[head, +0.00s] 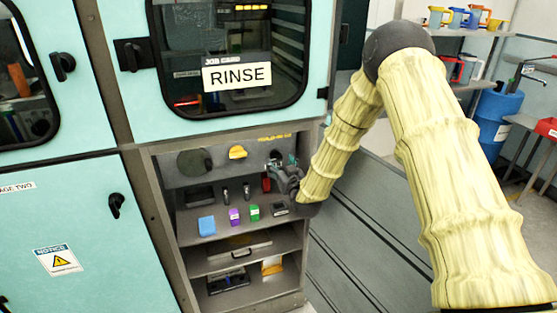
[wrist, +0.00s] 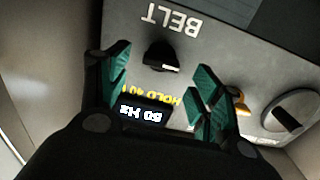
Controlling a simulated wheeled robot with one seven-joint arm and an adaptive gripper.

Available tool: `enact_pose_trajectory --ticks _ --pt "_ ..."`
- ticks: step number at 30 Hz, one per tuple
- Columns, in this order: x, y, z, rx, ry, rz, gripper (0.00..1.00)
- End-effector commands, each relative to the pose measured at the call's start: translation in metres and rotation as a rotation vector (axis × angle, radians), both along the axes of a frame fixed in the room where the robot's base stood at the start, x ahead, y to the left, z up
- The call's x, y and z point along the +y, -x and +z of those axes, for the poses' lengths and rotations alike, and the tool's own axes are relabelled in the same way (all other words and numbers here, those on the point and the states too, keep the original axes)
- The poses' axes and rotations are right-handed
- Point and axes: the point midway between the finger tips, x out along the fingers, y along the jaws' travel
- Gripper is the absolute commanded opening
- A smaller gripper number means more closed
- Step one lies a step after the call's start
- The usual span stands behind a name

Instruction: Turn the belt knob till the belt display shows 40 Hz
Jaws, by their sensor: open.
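The black belt knob (wrist: 160,56) with a pale pointer mark sits on a grey panel under the upside-down word BELT in the wrist view. The lit belt display (wrist: 140,114) also appears upside down. It seems to read 60 Hz, but the first digit is unclear. A yellow label beside it reads HOLD 40, partly covered by a finger. My gripper (wrist: 162,60) is open, its green-padded fingers on either side of the knob in the picture; contact is not visible. In the head view my gripper (head: 284,174) is at the panel's right end and hides the knob.
A yellow control (wrist: 242,104) and a round dark dial (wrist: 291,112) share the panel. A cabinet side wall stands close right of my gripper.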

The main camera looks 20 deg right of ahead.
Motion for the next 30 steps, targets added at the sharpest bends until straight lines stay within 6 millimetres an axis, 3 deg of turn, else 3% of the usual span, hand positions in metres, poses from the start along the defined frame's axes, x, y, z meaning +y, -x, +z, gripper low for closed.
enact_pose_trajectory --ticks 7,18,26,30 --pt "0.001 -0.023 0.0 0.001 -0.001 0.0 0.65" --pt "0.001 -0.028 0.0 0.0 -0.001 0.0 0.65" --pt "0.001 -0.027 0.0 0.0 -0.001 0.0 0.19" --pt "0.001 -0.027 0.0 0.001 0.001 0.0 0.19"
